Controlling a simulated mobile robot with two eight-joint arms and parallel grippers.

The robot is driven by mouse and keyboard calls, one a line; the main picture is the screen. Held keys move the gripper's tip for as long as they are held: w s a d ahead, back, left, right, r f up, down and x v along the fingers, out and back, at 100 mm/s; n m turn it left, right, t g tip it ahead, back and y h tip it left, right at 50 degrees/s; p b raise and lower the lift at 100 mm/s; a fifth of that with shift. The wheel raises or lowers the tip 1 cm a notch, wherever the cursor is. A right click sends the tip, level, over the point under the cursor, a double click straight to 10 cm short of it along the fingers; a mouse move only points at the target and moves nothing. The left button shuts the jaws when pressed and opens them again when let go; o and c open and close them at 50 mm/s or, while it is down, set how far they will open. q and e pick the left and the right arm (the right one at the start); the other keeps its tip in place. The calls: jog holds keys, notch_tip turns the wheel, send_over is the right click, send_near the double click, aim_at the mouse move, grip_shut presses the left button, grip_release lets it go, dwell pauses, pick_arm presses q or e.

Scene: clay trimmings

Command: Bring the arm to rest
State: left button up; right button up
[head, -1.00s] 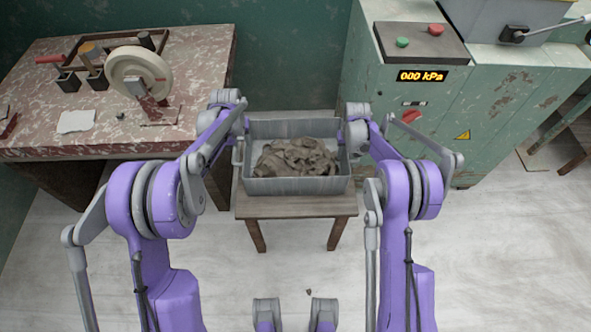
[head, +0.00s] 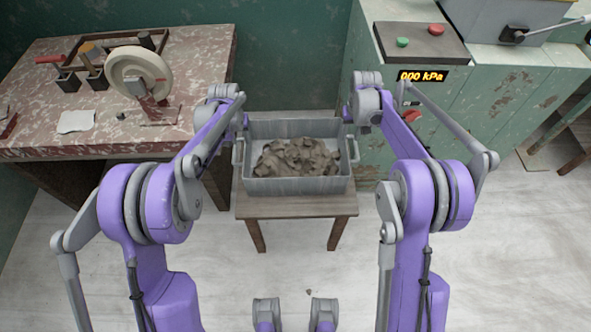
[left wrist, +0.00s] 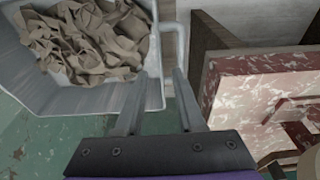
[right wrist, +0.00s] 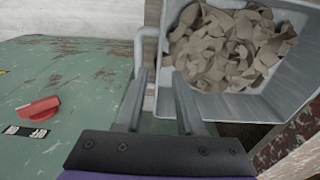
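A grey metal tub (head: 297,187) holding brown clay trimmings (head: 298,157) sits on a small wooden stool (head: 297,206). It has a handle on each side. My left gripper (left wrist: 161,76) is open and empty in the left wrist view, near the tub's left handle (left wrist: 180,28). My right gripper (right wrist: 160,72) is open and empty in the right wrist view, near the right handle (right wrist: 141,50). In the head view both grippers are mostly hidden by my wrists, above and beside the tub's two sides. I cannot tell the exact gap to the handles.
A worn red workbench (head: 195,75) with a wheel (head: 139,73) and small tools stands left. A green machine (head: 470,120) with a "000 kPa" display (head: 422,76) stands close on the right. A small crumb (head: 309,292) lies on the otherwise clear floor in front.

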pick_arm(q)
jog(key=shift+r, duration=0.1)
pick_arm(e)
jog(key=shift+r, duration=0.15)
dwell(0.3)
